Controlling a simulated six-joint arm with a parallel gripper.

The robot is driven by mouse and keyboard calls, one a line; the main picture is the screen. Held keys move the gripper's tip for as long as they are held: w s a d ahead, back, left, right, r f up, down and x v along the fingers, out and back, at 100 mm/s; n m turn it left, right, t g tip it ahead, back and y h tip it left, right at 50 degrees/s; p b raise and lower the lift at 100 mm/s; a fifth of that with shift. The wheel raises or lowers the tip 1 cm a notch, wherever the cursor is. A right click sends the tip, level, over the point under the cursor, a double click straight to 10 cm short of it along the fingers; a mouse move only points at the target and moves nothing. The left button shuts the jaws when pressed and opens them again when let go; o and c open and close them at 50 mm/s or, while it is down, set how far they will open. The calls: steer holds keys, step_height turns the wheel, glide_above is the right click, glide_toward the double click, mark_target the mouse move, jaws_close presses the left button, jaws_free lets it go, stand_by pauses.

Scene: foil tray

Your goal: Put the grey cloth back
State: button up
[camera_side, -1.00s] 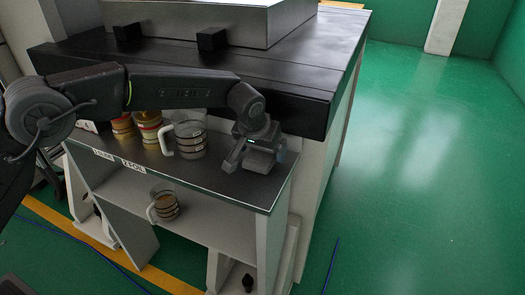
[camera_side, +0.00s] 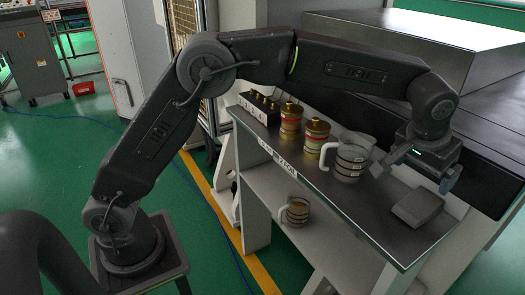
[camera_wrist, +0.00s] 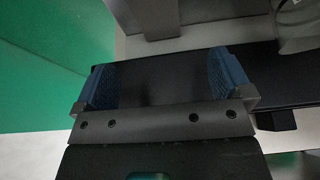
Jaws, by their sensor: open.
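The grey cloth (camera_side: 418,206) is a flat, folded block lying on the right end of the dark shelf top (camera_side: 388,232) in the side view. My gripper (camera_side: 415,176) is open just above and behind it, with a visible gap and nothing between the fingers. In the wrist view my gripper (camera_wrist: 165,78) shows two blue-padded fingers wide apart with only dark surface between them. I cannot make out the cloth in the wrist view.
A mug (camera_side: 296,212) sits on the lower shelf. The dark bench edge (camera_side: 485,180) rises close behind my gripper. Open green floor lies in front.

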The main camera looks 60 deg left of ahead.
steer(key=s+a+r, duration=0.4)
steer(key=s+a, duration=0.3)
steer(key=s, duration=0.1)
steer(key=s+a+r, duration=0.5)
steer(key=s+a, duration=0.3)
steer(key=s+a+f, duration=0.2)
steer(key=s+f, duration=0.1)
steer(key=s, duration=0.5)
steer(key=s+a+f+t, duration=0.1)
steer(key=s+a+f, duration=0.2)
steer(key=s, duration=0.5)
steer(key=shift+a+f, duration=0.25)
steer(key=shift+a, duration=0.1)
